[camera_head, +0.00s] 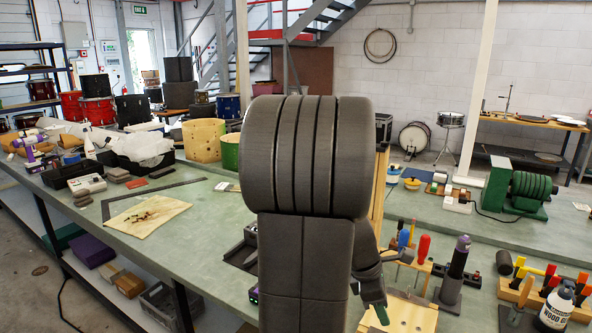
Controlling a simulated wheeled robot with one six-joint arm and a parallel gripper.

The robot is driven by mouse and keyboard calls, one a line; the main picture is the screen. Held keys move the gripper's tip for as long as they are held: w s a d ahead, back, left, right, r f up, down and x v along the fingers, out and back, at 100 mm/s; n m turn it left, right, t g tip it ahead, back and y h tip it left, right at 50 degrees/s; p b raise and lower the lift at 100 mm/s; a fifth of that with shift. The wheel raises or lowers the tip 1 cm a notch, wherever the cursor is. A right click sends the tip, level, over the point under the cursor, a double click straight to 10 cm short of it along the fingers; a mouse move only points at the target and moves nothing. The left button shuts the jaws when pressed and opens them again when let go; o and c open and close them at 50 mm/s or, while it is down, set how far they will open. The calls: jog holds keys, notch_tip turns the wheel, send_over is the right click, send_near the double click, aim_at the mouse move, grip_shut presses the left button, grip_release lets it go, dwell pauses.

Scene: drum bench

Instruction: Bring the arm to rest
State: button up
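My arm (307,160) stands upright in the middle of the view, its large dark grey ribbed joint in front of the green bench (215,235). Its lower link runs down out of the frame. What looks like my gripper (375,300) shows partly at the lower right of this link, pointing down over a light wooden board (412,315). Most of it is hidden behind my arm. I cannot tell whether its fingers are open or shut, or whether it touches the board.
Right of my arm stand screwdrivers (423,248) in a rack, a dark bottle-like tool (459,258), a rack of coloured-handled tools (540,280) and a glue bottle (558,306). Drum shells (203,141) stand behind, left.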

jog(key=x, duration=0.7)
jog(key=shift+d+f+b, duration=0.2)
jog(key=shift+f+b, duration=0.1)
jog(key=shift+f, duration=0.05)
